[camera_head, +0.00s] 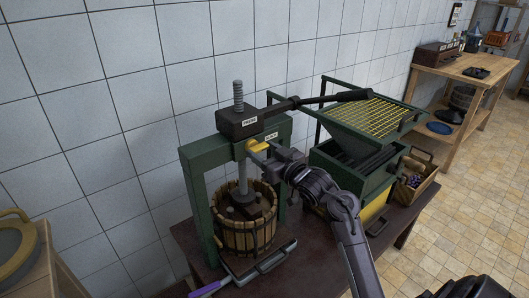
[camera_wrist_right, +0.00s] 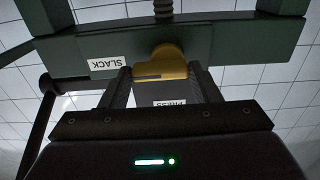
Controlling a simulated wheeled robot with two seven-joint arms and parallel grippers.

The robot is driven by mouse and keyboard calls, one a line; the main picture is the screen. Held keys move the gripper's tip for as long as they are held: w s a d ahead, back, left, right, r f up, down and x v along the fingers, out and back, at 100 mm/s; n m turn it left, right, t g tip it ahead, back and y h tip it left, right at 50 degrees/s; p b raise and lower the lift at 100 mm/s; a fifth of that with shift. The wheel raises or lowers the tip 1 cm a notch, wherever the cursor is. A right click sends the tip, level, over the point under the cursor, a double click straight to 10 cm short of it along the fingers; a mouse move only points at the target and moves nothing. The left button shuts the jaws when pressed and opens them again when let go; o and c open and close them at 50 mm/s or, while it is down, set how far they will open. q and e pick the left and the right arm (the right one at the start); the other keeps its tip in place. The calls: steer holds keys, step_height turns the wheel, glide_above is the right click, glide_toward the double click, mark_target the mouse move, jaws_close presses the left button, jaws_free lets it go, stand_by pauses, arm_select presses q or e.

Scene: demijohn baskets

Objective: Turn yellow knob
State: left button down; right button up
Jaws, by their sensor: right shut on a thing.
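The yellow knob (camera_head: 259,146) sits on the front of the green press frame (camera_head: 193,190), just under the black press head (camera_head: 240,121). In the right wrist view the yellow knob (camera_wrist_right: 162,64) lies between the finger ends, below the green crossbar (camera_wrist_right: 230,42). My right gripper (camera_head: 268,154) reaches in from the right and is shut on the knob; it also shows in the right wrist view (camera_wrist_right: 162,80). A "SLACK" label (camera_wrist_right: 106,62) is left of the knob there, and a "PRESS" label (camera_wrist_right: 169,102) shows between the fingers. My left gripper is not in view.
A slatted wooden basket (camera_head: 243,228) stands under the press screw (camera_head: 238,92). A black lever (camera_head: 320,99) extends right from the head, over a green hopper with a yellow grid (camera_head: 370,112). A wooden crate (camera_head: 418,183) stands right. Open tiled floor (camera_head: 450,210) lies beyond.

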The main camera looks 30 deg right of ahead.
steer(key=shift+n, duration=0.3)
steer(key=n+b, duration=0.1)
steer(key=n, duration=0.3)
steer(key=shift+a+r+n+b, duration=0.1)
steer(key=shift+n+b, duration=0.2)
steer(key=shift+b, duration=0.1)
steer(key=n+b, duration=0.1)
steer(key=n, duration=0.2)
steer(key=shift+a+n+b, duration=0.1)
steer(key=shift+n+b, duration=0.25)
steer(key=shift+n, duration=0.05)
steer(key=n+b, duration=0.2)
steer(key=n, duration=0.2)
steer(key=shift+a+r+b, duration=0.1)
steer(key=shift+a+b, duration=0.05)
steer(key=shift+b, duration=0.25)
steer(key=n+b, duration=0.1)
steer(key=n, duration=0.1)
steer(key=n+b, duration=0.2)
steer(key=shift+a+r+n, duration=0.1)
steer(key=shift+a+n, duration=0.1)
steer(key=shift+n, duration=0.4)
